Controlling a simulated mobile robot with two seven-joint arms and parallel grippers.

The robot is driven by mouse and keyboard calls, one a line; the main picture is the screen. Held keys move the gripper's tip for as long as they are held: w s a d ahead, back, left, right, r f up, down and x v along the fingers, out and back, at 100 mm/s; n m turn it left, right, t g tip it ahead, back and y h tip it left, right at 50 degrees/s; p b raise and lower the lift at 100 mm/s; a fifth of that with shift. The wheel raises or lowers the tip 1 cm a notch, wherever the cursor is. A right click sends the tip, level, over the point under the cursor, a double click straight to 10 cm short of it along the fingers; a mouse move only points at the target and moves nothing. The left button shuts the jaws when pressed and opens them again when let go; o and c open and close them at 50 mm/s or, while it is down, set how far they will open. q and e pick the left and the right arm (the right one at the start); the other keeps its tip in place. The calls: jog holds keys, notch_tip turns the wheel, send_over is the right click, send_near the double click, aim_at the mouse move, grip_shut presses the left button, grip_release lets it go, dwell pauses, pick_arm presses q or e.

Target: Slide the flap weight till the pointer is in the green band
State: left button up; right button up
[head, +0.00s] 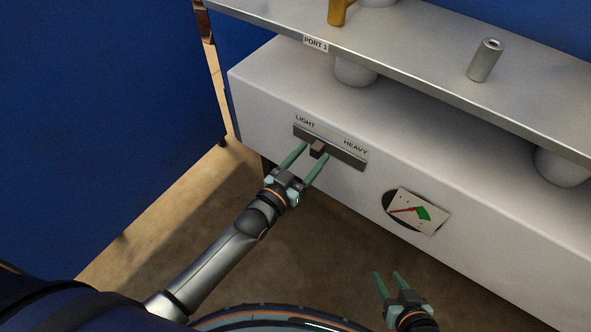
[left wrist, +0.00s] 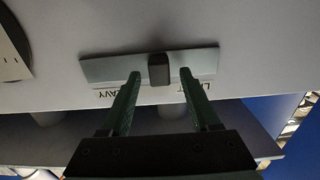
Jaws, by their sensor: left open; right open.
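The flap weight is a small dark block (head: 319,147) on a grey slide plate (head: 345,157) on the front of the white cabinet, between the labels LIGHT and HEAVY, nearer LIGHT. My left gripper (head: 305,158) is open with its fingers on either side of the block. In the left wrist view the block (left wrist: 158,69) stands between the spread fingertips, with gaps on both sides. The gauge (head: 417,211) is a tilted white card with a red pointer (head: 403,210) and a green band (head: 423,213). The pointer lies left of the green band. My right gripper (head: 388,280) is open and empty, below the gauge.
A metal shelf (head: 430,65) labelled PORT 1 overhangs the white cabinet (head: 262,95). A grey cylinder (head: 485,60) and a brass-coloured piece (head: 339,12) stand on it. A blue wall (head: 100,120) is at left. The brown floor before the cabinet is clear.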

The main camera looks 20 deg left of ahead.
pick_arm(q)
jog(key=p+v, duration=0.1)
jog(key=v, duration=1)
jog(key=shift+s, duration=0.35)
pick_arm(e)
jog(key=shift+w+a+r, duration=0.1)
jog(key=shift+w+r, duration=0.05)
jog(key=shift+r, duration=0.45)
pick_arm(q)
jog(key=s+f+n+g+y, duration=0.1)
jog(key=s+f+g+y, duration=0.2)
jog(key=s+f+g, duration=0.55)
jog(key=s+a+r+p, duration=0.1)
jog(key=r+p, duration=0.3)
jog(key=p, duration=0.2)
jog(key=s+a+r+n+p, duration=0.1)
jog(key=a+r+p, duration=0.1)
jog(key=r+p, duration=0.3)
jog(key=shift+s+a+r+t+y+p, duration=0.25)
jog(key=shift+s+a+t+y+p, duration=0.15)
jog(key=shift+p, duration=0.85)
pick_arm(e)
jog(key=s+d+r+h, duration=0.1)
jog(key=s+d+r, duration=0.1)
jog(key=r, duration=0.7)
jog(key=shift+d+r+m, duration=0.3)
jog(key=shift+d, duration=0.5)
